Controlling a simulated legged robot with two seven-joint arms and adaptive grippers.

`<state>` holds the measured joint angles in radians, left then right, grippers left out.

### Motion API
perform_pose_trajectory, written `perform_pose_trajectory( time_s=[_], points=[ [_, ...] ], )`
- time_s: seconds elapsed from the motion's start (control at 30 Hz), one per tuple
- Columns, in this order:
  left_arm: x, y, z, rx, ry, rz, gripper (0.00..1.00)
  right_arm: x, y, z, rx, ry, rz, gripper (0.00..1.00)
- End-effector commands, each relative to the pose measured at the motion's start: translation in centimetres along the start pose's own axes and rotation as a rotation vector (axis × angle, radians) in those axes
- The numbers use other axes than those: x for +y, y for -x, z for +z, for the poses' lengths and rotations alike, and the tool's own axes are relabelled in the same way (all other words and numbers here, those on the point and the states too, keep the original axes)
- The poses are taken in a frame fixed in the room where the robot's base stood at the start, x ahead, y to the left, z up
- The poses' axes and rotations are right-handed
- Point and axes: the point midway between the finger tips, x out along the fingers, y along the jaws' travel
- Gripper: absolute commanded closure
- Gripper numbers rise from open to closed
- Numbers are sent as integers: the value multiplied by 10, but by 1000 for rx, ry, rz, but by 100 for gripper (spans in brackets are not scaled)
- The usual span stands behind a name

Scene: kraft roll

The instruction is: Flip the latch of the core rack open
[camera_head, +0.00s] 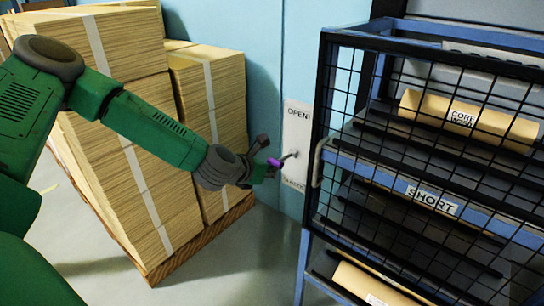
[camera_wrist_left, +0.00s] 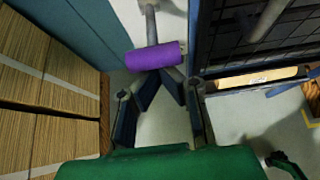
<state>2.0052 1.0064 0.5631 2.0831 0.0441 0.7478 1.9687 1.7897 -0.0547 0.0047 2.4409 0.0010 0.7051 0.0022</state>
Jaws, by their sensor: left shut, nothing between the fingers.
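The latch has a purple grip (camera_head: 275,163) on a grey rod, standing out from a white plate (camera_head: 298,125) marked OPEN at its top. The lower word on the plate is too small to read. The plate is on the blue wall, just left of the core rack (camera_head: 330,150). In the left wrist view the purple grip (camera_wrist_left: 153,56) lies crosswise just beyond my fingertips. My left gripper (camera_head: 258,172) is shut and empty, with its tips close to the grip; I cannot tell whether they touch it. It also shows in the left wrist view (camera_wrist_left: 160,80). My right gripper is not in view.
The rack has a black mesh front, a curved handle (camera_head: 318,163), a SHORT label (camera_head: 432,200) and cardboard cores (camera_head: 470,120) inside. Stacked kraft sheets (camera_head: 210,130) on a wooden pallet (camera_head: 205,238) stand left, close to my forearm. The floor between pallet and rack is clear.

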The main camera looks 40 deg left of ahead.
Motion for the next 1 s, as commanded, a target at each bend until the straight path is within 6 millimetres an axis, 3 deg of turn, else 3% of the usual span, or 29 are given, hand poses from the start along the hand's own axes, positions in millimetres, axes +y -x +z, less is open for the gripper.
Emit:
perform_pose_trajectory(
  time_s=[0.03, 0.1, 0.3, 1.0],
  points=[
    [0, 7, 16, 39, -3, 1, 100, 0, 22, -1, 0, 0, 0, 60],
    [0, 9, 20, 97, -4, 1, 100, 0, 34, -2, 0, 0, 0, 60],
    [0, 13, 27, 205, 0, 1, 100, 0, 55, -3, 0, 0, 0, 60],
    [1, 14, 44, 199, 0, 2, 100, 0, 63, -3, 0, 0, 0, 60]
  ],
)
